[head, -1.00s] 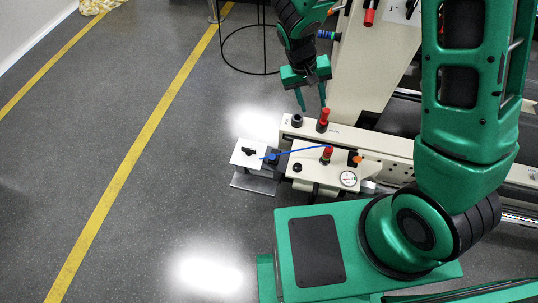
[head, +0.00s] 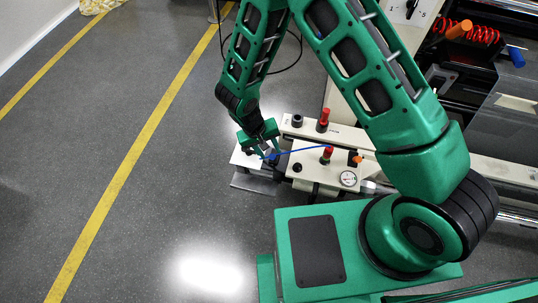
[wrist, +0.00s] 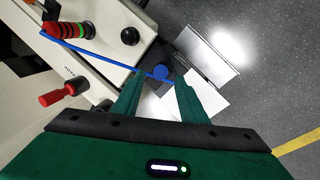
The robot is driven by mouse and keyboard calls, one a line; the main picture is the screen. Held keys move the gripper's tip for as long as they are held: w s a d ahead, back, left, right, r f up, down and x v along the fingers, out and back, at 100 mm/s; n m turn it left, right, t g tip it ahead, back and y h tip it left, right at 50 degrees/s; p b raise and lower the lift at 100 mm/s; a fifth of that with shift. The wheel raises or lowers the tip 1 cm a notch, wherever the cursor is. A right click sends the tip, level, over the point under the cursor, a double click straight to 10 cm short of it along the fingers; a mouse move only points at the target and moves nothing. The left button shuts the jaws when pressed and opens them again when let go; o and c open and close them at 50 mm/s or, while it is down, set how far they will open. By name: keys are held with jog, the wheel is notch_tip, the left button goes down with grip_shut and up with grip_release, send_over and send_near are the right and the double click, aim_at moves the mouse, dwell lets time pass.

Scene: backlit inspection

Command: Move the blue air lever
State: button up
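The blue air lever (head: 308,149) is a thin blue rod reaching left from a red-and-black knob on the cream machine body. In the wrist view the lever (wrist: 95,52) runs from upper left to the middle, with a round blue piece (wrist: 160,72) near its free end. My gripper (head: 264,152) is at this free end. Its green fingers (wrist: 160,82) are spread apart, with the lever's end showing between their tips. I cannot tell whether either finger touches it.
A pressure gauge (head: 348,178) and red-topped knobs (head: 323,120) stand on the machine close to the lever. The grey floor to the left is open, with a yellow line (head: 140,145).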

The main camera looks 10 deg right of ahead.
aim_at(272, 155)
jog(key=shift+x, duration=2.45)
